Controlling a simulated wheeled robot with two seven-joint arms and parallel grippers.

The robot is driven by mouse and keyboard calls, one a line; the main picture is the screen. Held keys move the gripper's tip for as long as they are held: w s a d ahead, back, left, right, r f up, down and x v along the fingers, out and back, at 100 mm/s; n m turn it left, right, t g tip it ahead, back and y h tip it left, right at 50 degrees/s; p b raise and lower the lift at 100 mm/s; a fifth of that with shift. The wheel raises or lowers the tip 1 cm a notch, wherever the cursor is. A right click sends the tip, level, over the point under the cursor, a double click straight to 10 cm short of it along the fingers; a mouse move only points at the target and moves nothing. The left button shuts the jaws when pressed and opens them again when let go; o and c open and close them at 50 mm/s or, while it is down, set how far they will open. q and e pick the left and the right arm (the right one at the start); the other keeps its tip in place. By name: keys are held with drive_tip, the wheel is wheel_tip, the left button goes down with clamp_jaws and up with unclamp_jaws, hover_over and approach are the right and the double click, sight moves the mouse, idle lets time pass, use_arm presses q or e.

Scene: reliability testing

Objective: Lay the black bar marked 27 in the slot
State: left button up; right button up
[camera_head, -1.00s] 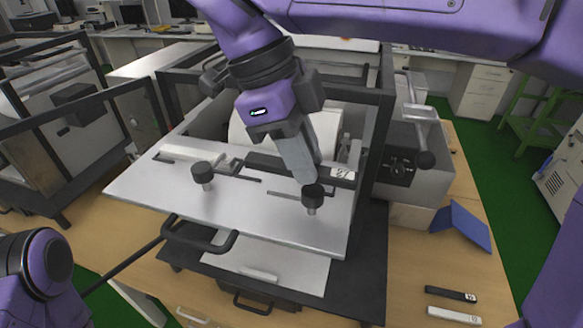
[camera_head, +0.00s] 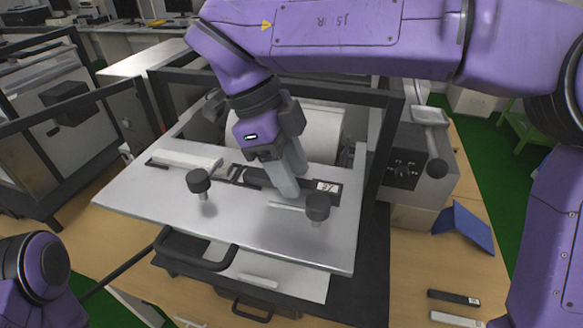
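The black bar marked 27 (camera_head: 327,187) lies along the back of the light metal plate (camera_head: 160,215), its white label facing up at its right end. It appears to sit low at the slot line; the fingers hide its middle, so I cannot tell if it is fully seated. My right gripper (camera_head: 290,182) points down over the bar. Its two fingers show apart, one in front of the bar and one behind it. My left gripper is out of view; only part of my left arm shows at the lower left.
A white bar (camera_head: 186,160) lies at the plate's back left. A dark frame surrounds the machine. A black bar (camera_head: 454,297) and a white bar (camera_head: 455,318) lie on the table.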

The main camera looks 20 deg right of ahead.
drive_tip(key=shift+s+a, duration=0.1)
drive_tip(key=shift+s, duration=0.1)
drive_tip(key=shift+w+r, duration=0.1)
drive_tip(key=shift+w+r, duration=0.1)
drive_tip(key=shift+r, duration=0.25)
drive_tip(key=p+v, duration=0.4)
drive_tip(key=v, duration=0.7)
drive_tip(key=shift+r+p, duration=0.2)
drive_tip(key=shift+p, duration=0.1)
drive_tip(key=shift+a, duration=0.15)
